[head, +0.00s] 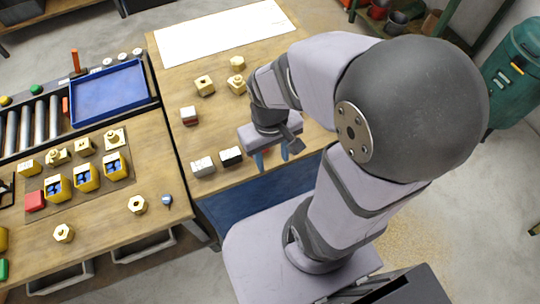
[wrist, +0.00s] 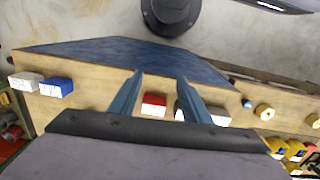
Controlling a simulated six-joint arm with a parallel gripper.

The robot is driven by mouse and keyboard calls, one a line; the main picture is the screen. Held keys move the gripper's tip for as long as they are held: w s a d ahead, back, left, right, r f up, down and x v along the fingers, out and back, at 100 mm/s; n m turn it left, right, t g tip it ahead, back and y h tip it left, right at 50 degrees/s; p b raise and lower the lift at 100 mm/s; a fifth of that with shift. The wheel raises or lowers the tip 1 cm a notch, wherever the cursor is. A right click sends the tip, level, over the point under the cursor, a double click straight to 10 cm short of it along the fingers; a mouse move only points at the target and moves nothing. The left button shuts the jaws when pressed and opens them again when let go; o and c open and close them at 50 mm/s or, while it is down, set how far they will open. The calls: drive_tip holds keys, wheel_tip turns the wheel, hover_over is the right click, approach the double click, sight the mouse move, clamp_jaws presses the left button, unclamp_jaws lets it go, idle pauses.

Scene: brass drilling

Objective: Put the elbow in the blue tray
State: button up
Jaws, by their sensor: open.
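The blue tray (head: 110,93) lies at the left side in the head view, and its floor looks empty. Several brass fittings stand on the bench: a cube-like one with a hole (head: 204,85), a fitting (head: 237,84) to its right, and a hex one (head: 238,62) behind. More fittings stand near the tray, one of them (head: 57,155) on the left bench. I cannot tell for sure which is the elbow. My gripper (head: 271,156) is open over the front edge of the middle bench, away from these fittings. In the wrist view its blue fingers (wrist: 160,76) are apart with nothing held.
A red-topped block (wrist: 153,105) shows between the fingers on the bench. Yellow bins (head: 87,178) with blue contents stand before the tray. A white sheet (head: 225,32) covers the bench's far end.

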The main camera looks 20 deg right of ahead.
drive_tip(key=shift+a+r+m, duration=0.1)
drive_tip(key=shift+a+m, duration=0.15)
drive_tip(key=shift+m, duration=0.05)
drive_tip(key=shift+o, duration=1.2)
drive_tip(key=shift+a, duration=0.1)
drive_tip(key=shift+w, duration=0.1)
